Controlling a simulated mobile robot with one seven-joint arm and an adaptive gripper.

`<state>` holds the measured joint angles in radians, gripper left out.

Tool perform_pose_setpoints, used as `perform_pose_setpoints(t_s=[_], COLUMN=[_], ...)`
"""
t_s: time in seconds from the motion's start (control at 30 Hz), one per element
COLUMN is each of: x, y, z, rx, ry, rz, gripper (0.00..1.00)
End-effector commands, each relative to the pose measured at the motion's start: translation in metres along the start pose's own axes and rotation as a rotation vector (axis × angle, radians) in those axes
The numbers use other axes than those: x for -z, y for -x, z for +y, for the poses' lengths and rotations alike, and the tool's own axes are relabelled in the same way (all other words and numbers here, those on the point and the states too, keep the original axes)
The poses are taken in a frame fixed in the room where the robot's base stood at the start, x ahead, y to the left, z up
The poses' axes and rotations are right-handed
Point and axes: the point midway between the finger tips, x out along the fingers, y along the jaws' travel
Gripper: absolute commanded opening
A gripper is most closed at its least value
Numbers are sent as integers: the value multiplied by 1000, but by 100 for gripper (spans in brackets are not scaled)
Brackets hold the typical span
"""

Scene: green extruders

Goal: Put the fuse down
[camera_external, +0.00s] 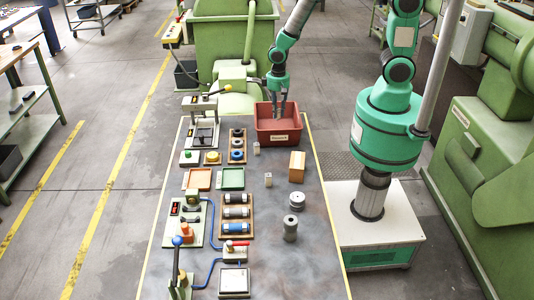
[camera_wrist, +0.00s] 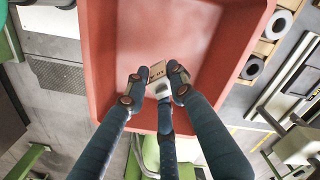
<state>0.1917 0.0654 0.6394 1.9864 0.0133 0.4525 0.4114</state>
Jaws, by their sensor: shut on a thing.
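My gripper (camera_external: 278,113) points down over the red bin (camera_external: 263,133) at the back right of the table. In the wrist view its fingers (camera_wrist: 156,80) are shut on a small beige piece with dark marks, seemingly the fuse (camera_wrist: 157,69). The fuse is above the bin's floor, inside the outline of its walls (camera_wrist: 96,60). I cannot tell how far above the floor it is. In the external view the fuse is too small to make out between the fingers. The bin's visible floor looks empty.
A small pale block (camera_external: 256,149) and a wooden block (camera_external: 297,167) stand in front of the bin. Grey metal cylinders (camera_external: 290,228) stand nearer. Boards, trays and a press (camera_external: 202,130) fill the table's left side. Bare tabletop lies around the blocks.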

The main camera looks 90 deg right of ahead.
Motion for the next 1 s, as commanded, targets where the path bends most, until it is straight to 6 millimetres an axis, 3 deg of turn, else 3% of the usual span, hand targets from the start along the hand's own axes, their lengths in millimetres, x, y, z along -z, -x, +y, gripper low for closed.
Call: perform_pose_setpoints(t_s=[0.2, 0.67, 1.0], x=[-1, 0, 0], y=[-29, -35, -68], z=[0, 0, 0], rx=[-1, 0, -1], ry=[0, 0, 0], rz=[-2, 0, -2], gripper=[0, 0, 0])
